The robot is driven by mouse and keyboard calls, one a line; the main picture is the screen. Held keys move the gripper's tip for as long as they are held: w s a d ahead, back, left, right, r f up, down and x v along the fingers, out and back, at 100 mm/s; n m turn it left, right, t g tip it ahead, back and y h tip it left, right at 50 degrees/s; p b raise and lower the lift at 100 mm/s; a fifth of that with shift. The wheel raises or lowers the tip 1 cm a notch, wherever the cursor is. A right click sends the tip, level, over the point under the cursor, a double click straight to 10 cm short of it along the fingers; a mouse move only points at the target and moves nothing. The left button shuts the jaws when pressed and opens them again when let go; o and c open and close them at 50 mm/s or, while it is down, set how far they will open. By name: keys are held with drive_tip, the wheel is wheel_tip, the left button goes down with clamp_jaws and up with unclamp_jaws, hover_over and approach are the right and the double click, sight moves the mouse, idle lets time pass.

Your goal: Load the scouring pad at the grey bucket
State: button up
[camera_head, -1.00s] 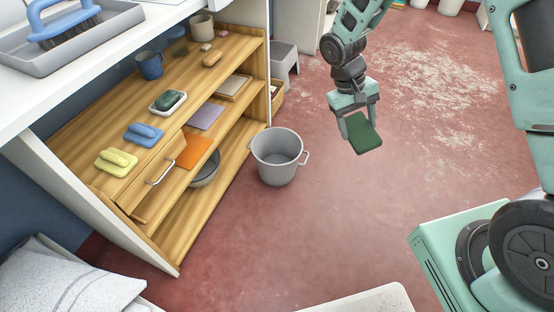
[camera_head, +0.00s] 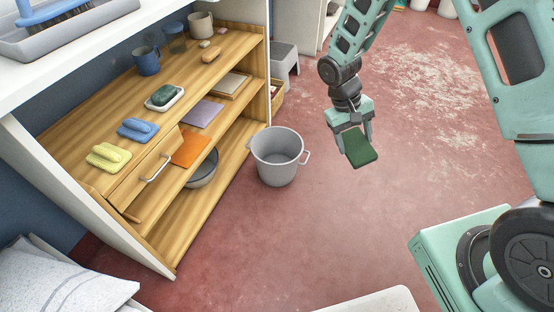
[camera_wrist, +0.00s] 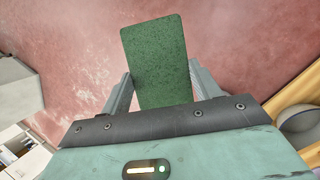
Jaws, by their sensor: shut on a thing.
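The scouring pad (camera_head: 360,148) is a flat dark green rectangle. My gripper (camera_head: 354,139) is shut on it and holds it in the air, right of the bucket in the head view. The pad (camera_wrist: 158,62) also shows in the wrist view between the two fingers (camera_wrist: 160,88), sticking out past their tips. The grey bucket (camera_head: 277,171) stands upright on the floor beside the wooden shelf, with a handle lug on each side. Its visible inside looks empty. The pad is apart from the bucket.
The wooden shelf unit (camera_head: 150,201) on the left holds yellow and blue sponges, a soap dish, mugs and coloured cloths. A grey step stool (camera_head: 285,62) stands behind the bucket. The red floor (camera_head: 330,230) around the bucket is largely clear.

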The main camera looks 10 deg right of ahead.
wheel_tip(320, 180, down, 29)
drive_tip(key=b, duration=1.4)
drive_tip(key=shift+r+b, duration=0.15)
drive_tip(key=shift+b, duration=0.25)
idle(0.9)
idle(2.0)
drive_tip(key=shift+r+p, duration=1.9)
drive_tip(key=shift+r, duration=0.1)
